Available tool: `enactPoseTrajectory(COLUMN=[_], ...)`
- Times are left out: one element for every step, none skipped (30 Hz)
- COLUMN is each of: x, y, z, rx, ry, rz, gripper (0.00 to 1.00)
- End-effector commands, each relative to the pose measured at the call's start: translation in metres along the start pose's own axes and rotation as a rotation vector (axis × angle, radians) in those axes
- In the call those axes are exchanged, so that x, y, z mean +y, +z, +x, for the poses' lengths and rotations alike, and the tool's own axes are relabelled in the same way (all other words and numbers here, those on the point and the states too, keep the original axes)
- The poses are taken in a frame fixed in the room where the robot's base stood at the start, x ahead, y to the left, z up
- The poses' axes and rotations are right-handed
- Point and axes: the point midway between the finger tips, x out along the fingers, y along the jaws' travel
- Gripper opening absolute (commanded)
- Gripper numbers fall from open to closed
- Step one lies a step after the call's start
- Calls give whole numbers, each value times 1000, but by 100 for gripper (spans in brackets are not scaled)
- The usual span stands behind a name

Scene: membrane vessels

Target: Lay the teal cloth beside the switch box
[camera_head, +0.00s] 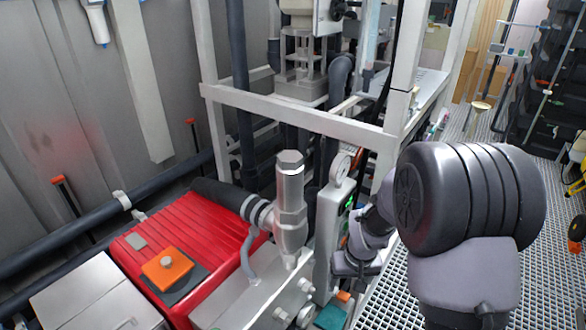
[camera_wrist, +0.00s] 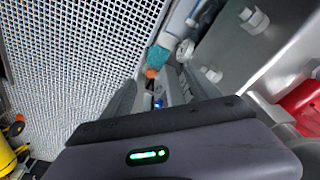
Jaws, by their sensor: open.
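The teal cloth (camera_head: 331,316) shows as a small patch at the bottom edge of the head view, partly cut off. In the wrist view the teal cloth (camera_wrist: 158,57) lies beyond my gripper (camera_wrist: 158,95), next to a small orange piece (camera_wrist: 150,73). My gripper is open, apart from the cloth, with its dark body filling the lower part of the wrist view. I cannot tell for sure which part is the switch box; a pale upright panel (camera_head: 324,225) with a green light stands near the cloth.
A red ribbed machine (camera_head: 195,235) with an orange-topped fitting (camera_head: 167,266) stands left. A white frame (camera_head: 300,112) crosses behind. Open grating floor (camera_head: 540,235) lies right.

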Motion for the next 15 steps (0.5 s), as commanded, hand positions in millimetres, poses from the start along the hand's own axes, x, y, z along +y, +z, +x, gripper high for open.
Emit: enactPoseTrajectory(x=[-3, -5, -9, -12, -16, -22, -26, -30, -36, -40, -44, -49, -52, -54, -57], y=[0, 2, 9, 17, 26, 42, 56, 71, 90, 105, 119, 136, 148, 157, 168], z=[-34, -56, -88, -112, -137, -168, -190, -208, -229, -242, -252, -262, -267, -272, -275], rx=[34, 51, 77, 99, 122, 154, 176, 198, 226, 244, 261, 280, 292, 304, 315], ry=[-4, -8, -16, -24, -33, -48, -61, -75, -95, -110, -125, -143, -156, -167, -180], rz=[30, 55, 90, 121, 151, 195, 227, 257, 296, 322, 346, 374, 391, 406, 423], gripper=[70, 70, 70, 70, 70, 70, 70, 70, 70, 70, 70, 70, 70, 70, 70])
